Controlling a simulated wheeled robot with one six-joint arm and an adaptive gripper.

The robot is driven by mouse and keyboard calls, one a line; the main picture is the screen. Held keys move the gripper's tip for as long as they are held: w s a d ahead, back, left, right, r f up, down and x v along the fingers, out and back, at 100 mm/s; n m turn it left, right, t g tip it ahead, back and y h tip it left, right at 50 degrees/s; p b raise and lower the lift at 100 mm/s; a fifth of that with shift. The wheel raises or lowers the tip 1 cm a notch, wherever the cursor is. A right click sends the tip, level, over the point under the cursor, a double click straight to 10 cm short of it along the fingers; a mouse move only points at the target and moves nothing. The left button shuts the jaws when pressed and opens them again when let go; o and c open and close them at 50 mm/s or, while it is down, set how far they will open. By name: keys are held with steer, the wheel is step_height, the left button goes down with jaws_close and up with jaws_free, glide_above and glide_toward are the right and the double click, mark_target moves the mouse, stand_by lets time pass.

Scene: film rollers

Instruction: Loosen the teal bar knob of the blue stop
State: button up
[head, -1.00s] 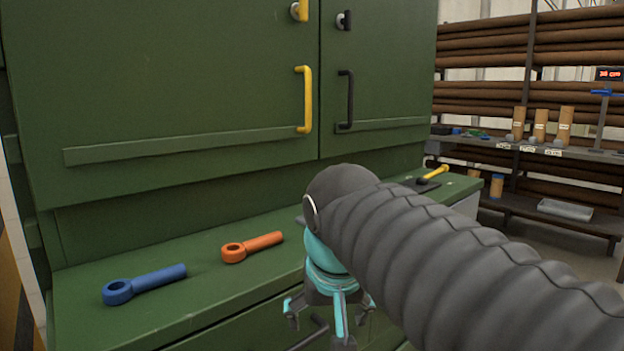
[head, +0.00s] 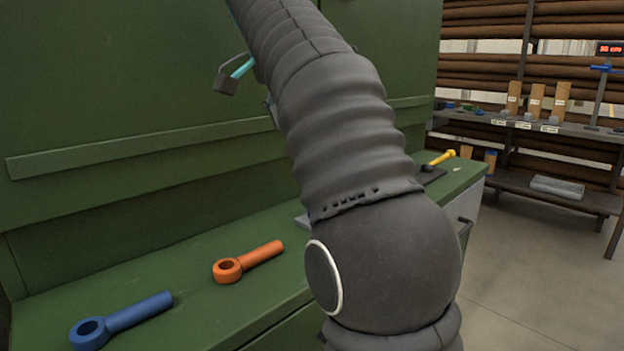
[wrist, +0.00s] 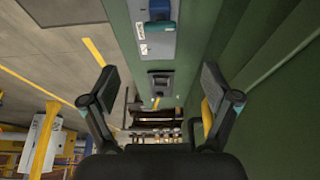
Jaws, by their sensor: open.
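In the wrist view a blue block (wrist: 159,9), likely the blue stop, sits on a grey plate at the top edge and is partly cut off. A teal bar-shaped piece (wrist: 160,27), likely its knob, lies just below the block. My gripper (wrist: 160,88) has its two fingers wide apart with nothing held. The teal piece shows above the gap between them, beyond and apart from the fingers. In the head view my arm hides most of the gripper; one finger (head: 228,80) shows against the green cabinet. I cannot make out the stop in the head view.
On the green bench (head: 180,270) lie a blue ring-ended handle (head: 122,320) and an orange one (head: 248,262). A yellow-handled tool (head: 440,159) lies further right. The cabinet wall (wrist: 265,50) is close on the wrist view's right. Shelves (head: 545,124) stand beyond open floor.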

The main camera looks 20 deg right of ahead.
steer(key=b+x, duration=0.2)
steer(key=x, duration=1.1)
steer(key=shift+w+d+f, duration=0.1)
steer(key=shift+d+f, duration=0.15)
steer(key=shift+f, duration=0.05)
steer(key=c, duration=1.1)
steer(key=shift+c, duration=0.2)
